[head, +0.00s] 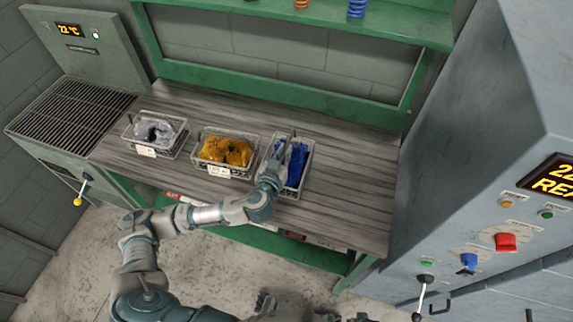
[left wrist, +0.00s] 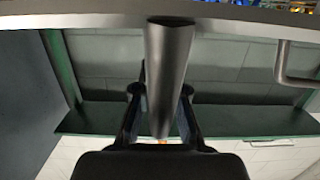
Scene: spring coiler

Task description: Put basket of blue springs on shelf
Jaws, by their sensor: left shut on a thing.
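The wire basket of blue springs (head: 303,178) stands at the right end of the row on the grey wood-grain bench (head: 345,200). My left gripper (head: 272,174) is at the basket's left side. In the left wrist view, my left gripper (left wrist: 162,105) is shut on a grey tapered handle (left wrist: 166,75), with blue springs (left wrist: 256,3) at the top edge. The green shelf (head: 400,28) runs above the bench and bears an orange and a blue spring. Dark parts of my body show at the head view's bottom edge; I cannot make out my right gripper's jaws there.
A basket of grey springs (head: 155,133) and a basket of orange springs (head: 226,152) stand left of the blue one. A grilled machine (head: 75,112) is at the left. A tall grey cabinet (head: 480,130) with buttons and levers bounds the right. The bench's right end is clear.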

